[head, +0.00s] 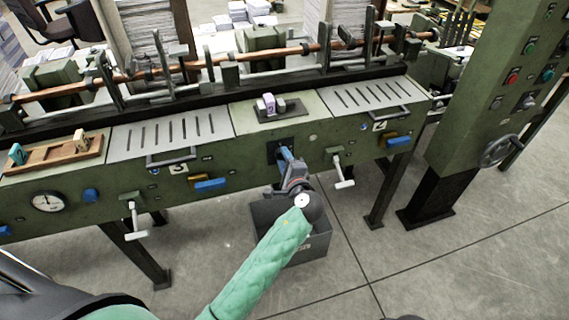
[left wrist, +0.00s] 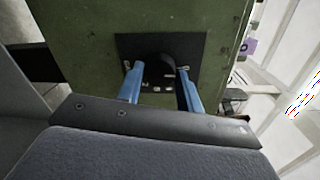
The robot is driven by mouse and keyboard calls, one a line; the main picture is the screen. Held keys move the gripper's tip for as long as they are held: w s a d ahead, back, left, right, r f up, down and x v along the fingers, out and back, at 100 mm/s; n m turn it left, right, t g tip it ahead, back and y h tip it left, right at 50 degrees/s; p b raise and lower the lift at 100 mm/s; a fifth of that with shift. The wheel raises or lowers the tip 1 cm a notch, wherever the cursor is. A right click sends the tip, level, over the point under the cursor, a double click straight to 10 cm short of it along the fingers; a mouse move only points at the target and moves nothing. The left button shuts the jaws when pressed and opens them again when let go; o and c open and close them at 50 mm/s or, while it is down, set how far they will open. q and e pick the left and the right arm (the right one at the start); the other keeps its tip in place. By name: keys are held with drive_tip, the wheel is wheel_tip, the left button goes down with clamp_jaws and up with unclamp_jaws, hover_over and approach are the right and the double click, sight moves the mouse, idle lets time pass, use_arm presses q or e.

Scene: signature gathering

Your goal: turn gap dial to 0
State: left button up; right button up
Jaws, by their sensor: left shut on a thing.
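A dark square plate (left wrist: 200,48) on the green machine front carries a round black dial (left wrist: 165,66), seen in the left wrist view. My left gripper (left wrist: 162,84) has its blue fingers on either side of the dial and is shut on it. Small pale marks show at the dial's lower edge; I cannot read its setting. In the head view my left gripper (head: 286,154) reaches the plate on the front panel, hiding most of the dial. My right gripper is in neither view.
A dark bin (head: 305,248) stands on the floor below the dial. A white-handled crank (head: 343,172) sticks out right of my gripper, another (head: 135,222) farther left. A gauge (head: 48,201) and blue handle (head: 210,184) are left.

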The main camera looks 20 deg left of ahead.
use_arm(q)
drive_tip(key=shift+f, duration=0.15)
drive_tip(key=shift+n, duration=0.4)
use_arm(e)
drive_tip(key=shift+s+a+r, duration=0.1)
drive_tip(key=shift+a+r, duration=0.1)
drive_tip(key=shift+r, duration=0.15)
use_arm(q)
drive_tip(key=o, duration=1)
drive_tip(key=shift+s, duration=0.1)
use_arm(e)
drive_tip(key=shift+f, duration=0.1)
use_arm(q)
drive_tip(key=shift+s+d+b, duration=0.2)
drive_tip(key=shift+s+b, duration=0.05)
drive_tip(key=shift+b, duration=0.15)
drive_tip(key=b+v, duration=0.1)
drive_tip(key=v, duration=0.6)
drive_tip(key=shift+s+b, duration=0.1)
drive_tip(key=shift+b, duration=0.2)
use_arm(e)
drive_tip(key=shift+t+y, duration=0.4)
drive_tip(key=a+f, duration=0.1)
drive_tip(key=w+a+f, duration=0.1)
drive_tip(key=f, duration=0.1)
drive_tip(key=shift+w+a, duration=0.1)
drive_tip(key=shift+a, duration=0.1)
